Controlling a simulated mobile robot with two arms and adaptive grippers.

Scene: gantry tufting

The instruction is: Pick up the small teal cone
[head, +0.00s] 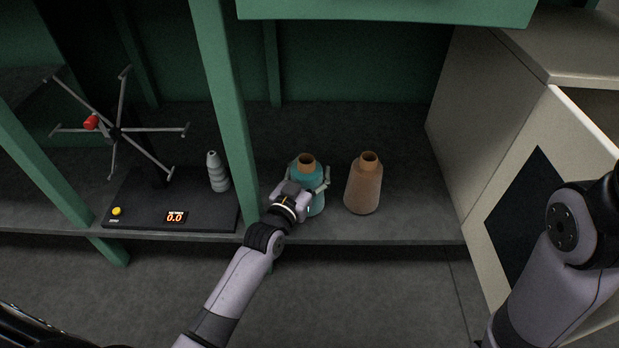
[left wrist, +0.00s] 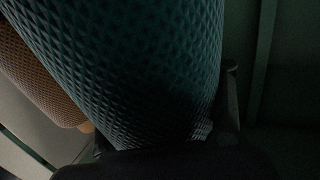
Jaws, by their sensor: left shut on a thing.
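The small teal cone (head: 314,175) stands upright on the grey shelf, with a tan tube end showing at its top. My left gripper (head: 308,187) reaches it from the front left and is shut on it, with fingers at both its sides. In the left wrist view the teal cone (left wrist: 125,60) fills much of the picture, and one finger (left wrist: 230,95) shows along its right side. My right gripper is not in view; only part of my right arm shows at the right edge of the head view.
A brown cone (head: 363,187) stands close to the right of the teal one. A green post (head: 226,110) rises to the left. Beyond it are a black base (head: 150,208) with a display, a spoked winder (head: 115,132) and a grey cone (head: 217,172). A pale cabinet (head: 490,120) stands right.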

